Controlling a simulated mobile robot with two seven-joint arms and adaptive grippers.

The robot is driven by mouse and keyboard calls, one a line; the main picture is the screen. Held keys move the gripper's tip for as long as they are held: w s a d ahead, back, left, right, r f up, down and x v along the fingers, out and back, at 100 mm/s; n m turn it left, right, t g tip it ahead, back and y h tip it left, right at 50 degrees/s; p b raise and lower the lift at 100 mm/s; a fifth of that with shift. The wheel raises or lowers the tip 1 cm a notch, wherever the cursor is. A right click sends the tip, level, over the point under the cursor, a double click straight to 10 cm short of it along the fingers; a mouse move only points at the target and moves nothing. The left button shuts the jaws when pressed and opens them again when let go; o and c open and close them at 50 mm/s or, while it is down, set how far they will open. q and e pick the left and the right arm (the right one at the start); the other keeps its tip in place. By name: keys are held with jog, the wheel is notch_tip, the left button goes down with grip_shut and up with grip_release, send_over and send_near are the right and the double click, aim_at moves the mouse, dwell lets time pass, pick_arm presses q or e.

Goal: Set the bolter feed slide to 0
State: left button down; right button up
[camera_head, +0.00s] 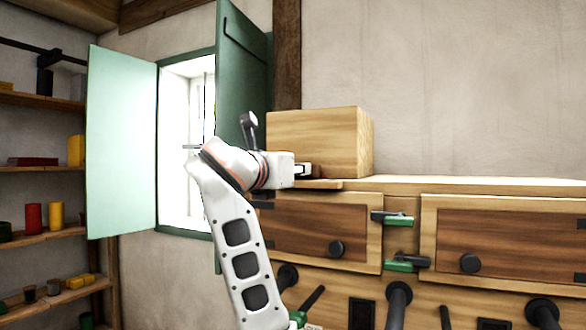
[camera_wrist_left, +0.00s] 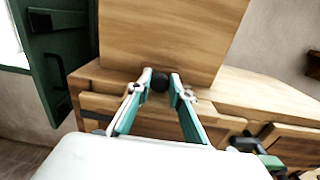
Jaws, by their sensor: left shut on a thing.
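A plain wooden box-shaped housing (camera_head: 325,140) stands on top of the wooden cabinet; it also fills the top middle of the left wrist view (camera_wrist_left: 170,40). A dark round knob (camera_wrist_left: 160,82) shows low at the housing's front in that view, and it looks like the slide's knob. My left gripper (camera_head: 303,170) reaches the housing's lower left side. In the wrist view its two teal-padded fingers (camera_wrist_left: 160,86) are on either side of the knob, shut on it. I see no scale or mark for 0. My right gripper is not in view.
The cabinet (camera_head: 470,185) has wood-panelled doors with dark knobs and green-handled latches (camera_head: 398,220). Dark handles (camera_head: 398,300) stick out below. An open window with green shutters (camera_head: 122,140) is behind my left arm. Shelves with coloured goods (camera_head: 45,240) stand at far left.

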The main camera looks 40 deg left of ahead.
pick_arm(q)
jog(key=shift+w+a, duration=0.2)
jog(key=shift+w, duration=0.35)
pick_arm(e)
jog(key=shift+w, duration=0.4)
pick_arm(q)
jog(key=c, duration=2.2)
grip_release()
jog(key=o, duration=0.4)
jog(key=shift+w, duration=0.1)
jog(key=shift+c, duration=0.2)
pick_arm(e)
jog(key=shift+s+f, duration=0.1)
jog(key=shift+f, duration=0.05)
pick_arm(q)
jog(key=shift+d, duration=0.1)
jog(key=v, duration=1.2)
